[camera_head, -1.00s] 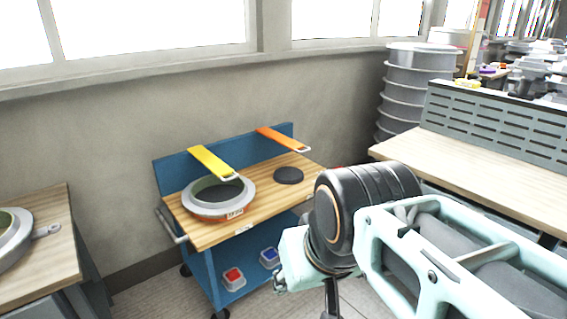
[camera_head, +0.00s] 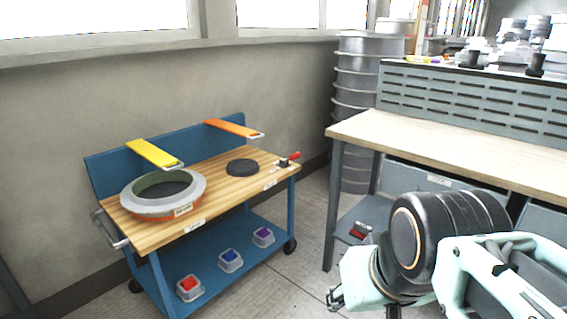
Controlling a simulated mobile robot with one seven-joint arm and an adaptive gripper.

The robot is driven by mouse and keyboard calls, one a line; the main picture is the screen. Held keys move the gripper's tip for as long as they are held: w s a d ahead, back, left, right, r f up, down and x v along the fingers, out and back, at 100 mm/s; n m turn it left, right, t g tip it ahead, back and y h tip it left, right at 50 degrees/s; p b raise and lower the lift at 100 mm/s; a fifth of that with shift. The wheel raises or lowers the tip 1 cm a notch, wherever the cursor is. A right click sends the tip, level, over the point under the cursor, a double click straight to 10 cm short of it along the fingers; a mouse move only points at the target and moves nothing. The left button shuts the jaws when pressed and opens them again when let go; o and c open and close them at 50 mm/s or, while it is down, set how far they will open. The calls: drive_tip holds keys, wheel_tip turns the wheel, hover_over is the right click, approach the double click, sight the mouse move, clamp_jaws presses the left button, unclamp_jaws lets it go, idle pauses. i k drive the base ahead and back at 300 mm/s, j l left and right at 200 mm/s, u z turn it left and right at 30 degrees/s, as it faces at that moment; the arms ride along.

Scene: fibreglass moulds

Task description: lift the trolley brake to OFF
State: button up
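The blue trolley (camera_head: 225,262) with a wooden top stands left of centre against the wall. A small red-handled lever (camera_head: 290,158) on a dark mount sits at the right end of its top; I take it to be the brake. Its handle points right and slightly up. My arm reaches in from the lower right, well apart from the trolley.
A workbench (camera_head: 440,140) stands at right. Floor between is clear.

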sight(296, 155)
drive_tip(key=i+u, duration=0.35)
drive_tip(key=i, duration=1.5)
